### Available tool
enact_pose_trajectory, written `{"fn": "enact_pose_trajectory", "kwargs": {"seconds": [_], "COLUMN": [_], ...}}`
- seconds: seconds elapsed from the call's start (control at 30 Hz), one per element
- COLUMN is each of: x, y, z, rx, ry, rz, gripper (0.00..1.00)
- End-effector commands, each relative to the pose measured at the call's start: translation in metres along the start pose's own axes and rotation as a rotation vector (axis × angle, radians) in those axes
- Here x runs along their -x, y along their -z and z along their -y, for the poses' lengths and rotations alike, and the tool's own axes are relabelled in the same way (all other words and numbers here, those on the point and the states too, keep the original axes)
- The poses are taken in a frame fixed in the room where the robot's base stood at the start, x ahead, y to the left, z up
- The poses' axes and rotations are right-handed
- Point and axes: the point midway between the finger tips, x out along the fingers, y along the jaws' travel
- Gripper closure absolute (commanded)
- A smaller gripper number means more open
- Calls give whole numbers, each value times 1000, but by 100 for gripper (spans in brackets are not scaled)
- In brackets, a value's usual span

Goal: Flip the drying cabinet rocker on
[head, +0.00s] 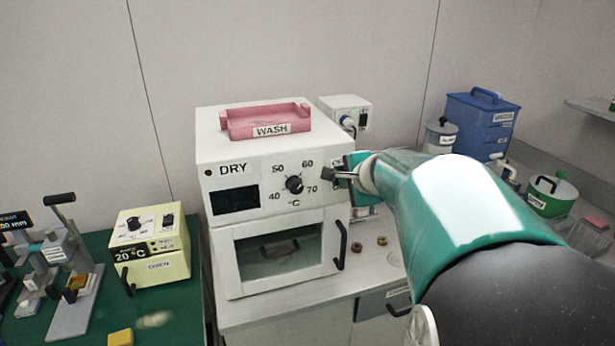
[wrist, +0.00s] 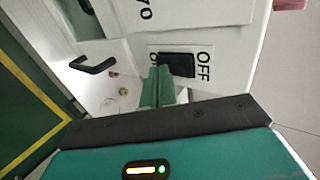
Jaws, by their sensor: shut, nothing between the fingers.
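The drying cabinet (head: 322,145) is a white box marked DRY, with a dark display (head: 235,201), a small unlit-looking lamp (head: 208,172) and a temperature knob (head: 294,184). Its black rocker (wrist: 178,65) shows in the wrist view between an OFF label and a partly covered ON label.
A pink WASH tray (head: 268,122) lies on top of the cabinet. The cabinet's door handle (head: 341,246) sticks out below the panel. A yellow 20 °C box (head: 150,247) stands to the left, and a small white switched unit (head: 347,115) stands behind right.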

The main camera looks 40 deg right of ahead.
Motion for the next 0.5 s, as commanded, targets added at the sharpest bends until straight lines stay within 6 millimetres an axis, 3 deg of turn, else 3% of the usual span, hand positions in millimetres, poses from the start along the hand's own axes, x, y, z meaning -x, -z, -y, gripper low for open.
{"fn": "enact_pose_trajectory", "kwargs": {"seconds": [0.5], "x": [-4], "y": [0], "z": [2], "rx": [1], "ry": [1], "rz": [1], "gripper": [100]}}
